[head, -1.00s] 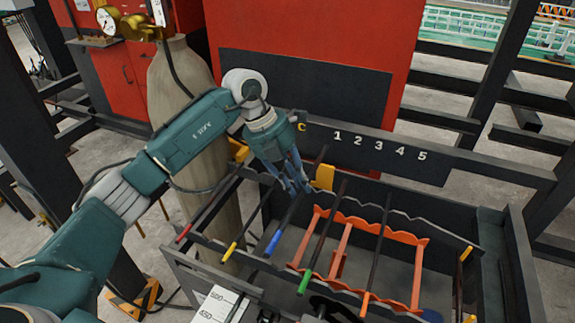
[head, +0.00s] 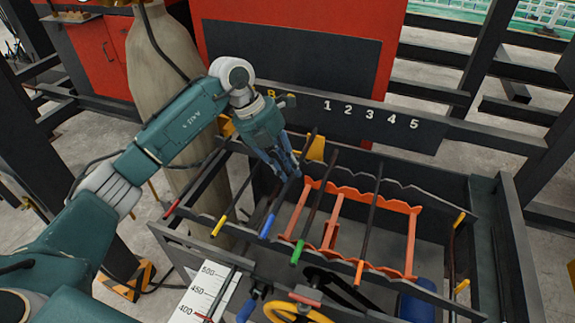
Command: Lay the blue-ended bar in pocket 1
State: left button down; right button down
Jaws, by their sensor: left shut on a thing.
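My left gripper (head: 291,172) reaches down into the dark trough (head: 510,230) and is shut on the blue-ended bar (head: 276,205). The bar's blue end (head: 267,227) points toward the front rail, between the yellow-ended bar (head: 218,225) on the left and the green-ended bar (head: 297,252) on the right. The blue end appears slightly above the line of those two ends; whether the bar touches the rail I cannot tell. The number plate (head: 370,125) behind reads 1 to 5. The fingers hide part of the bar. My right gripper is not in view.
A red-ended bar (head: 170,210) lies far left and an orange-ended bar (head: 360,272) on the right. An orange notched frame (head: 412,240) sits in the trough. A yellow ring (head: 298,311), a blue cylinder (head: 418,300) and a white scale (head: 205,293) are at the front. A tan gas cylinder (head: 165,65) stands behind my arm.

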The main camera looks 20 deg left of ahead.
pick_arm(q)
jog(key=shift+f+b, duration=1.75)
jog(key=shift+f, duration=1.25)
jog(key=c, duration=1.6)
grip_release()
jog(key=shift+o, duration=0.4)
jog(key=shift+s+f, duration=0.1)
jog(key=shift+f, duration=0.05)
jog(key=v, duration=1.2)
